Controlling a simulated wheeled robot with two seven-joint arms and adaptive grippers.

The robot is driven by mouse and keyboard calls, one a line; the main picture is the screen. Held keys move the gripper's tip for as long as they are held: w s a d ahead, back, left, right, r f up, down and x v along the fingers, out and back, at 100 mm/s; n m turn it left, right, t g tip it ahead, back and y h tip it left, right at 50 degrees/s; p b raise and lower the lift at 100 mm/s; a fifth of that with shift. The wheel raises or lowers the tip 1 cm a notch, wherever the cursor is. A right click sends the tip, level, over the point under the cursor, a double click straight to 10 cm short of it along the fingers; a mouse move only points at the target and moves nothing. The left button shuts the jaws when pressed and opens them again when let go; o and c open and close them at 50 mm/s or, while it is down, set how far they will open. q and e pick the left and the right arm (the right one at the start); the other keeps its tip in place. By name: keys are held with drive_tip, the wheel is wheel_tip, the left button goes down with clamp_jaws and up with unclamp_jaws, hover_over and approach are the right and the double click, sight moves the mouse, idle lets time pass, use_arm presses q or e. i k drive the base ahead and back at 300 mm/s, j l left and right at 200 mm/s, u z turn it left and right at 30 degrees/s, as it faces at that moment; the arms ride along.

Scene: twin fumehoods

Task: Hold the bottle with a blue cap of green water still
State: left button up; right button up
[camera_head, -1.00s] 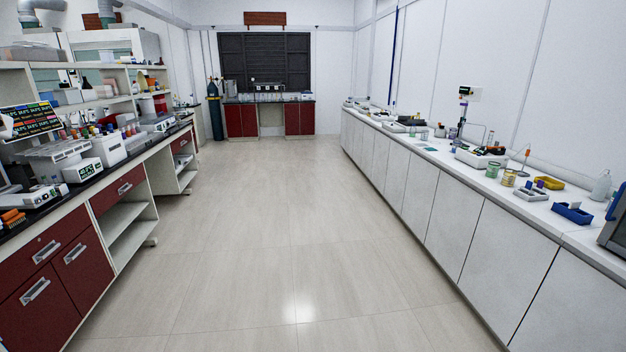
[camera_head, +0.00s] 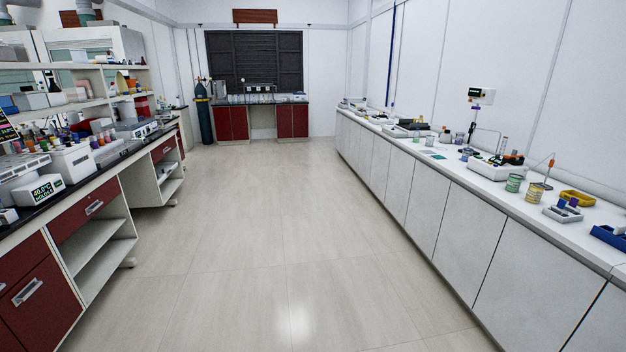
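I cannot make out a blue-capped bottle of green water. The several small colourful bottles (camera_head: 95,141) on the left bench are too small to tell apart. A green-banded container (camera_head: 513,183) and a yellowish one (camera_head: 535,192) stand on the right counter, with no blue cap visible on either. Neither of my grippers is in view.
A long white counter (camera_head: 440,215) runs along the right wall. A bench with red drawers (camera_head: 90,208) and shelves lines the left. The pale floor aisle (camera_head: 270,230) between them is clear. A dark gas cylinder (camera_head: 204,115) and red cabinets (camera_head: 232,122) stand at the far end.

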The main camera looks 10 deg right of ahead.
sight(416, 136)
drive_tip(key=i+z, duration=0.1)
drive_tip(key=i, duration=1.5)
drive_tip(key=i+j+z, duration=0.1)
drive_tip(key=i+z, duration=0.15)
drive_tip(key=i, duration=0.6)
drive_tip(key=i+z, duration=0.3)
drive_tip(key=i, duration=0.15)
drive_tip(key=i+z, duration=0.25)
drive_tip(key=i, duration=0.15)
drive_tip(key=i+z, duration=0.2)
drive_tip(key=i, duration=0.8)
drive_tip(key=i+j+z, duration=0.2)
drive_tip(key=i, duration=0.75)
drive_tip(key=i+j+z, duration=0.2)
drive_tip(key=i, duration=0.35)
drive_tip(key=i+j+z, duration=0.25)
drive_tip(key=i, duration=0.25)
drive_tip(key=j, duration=0.1)
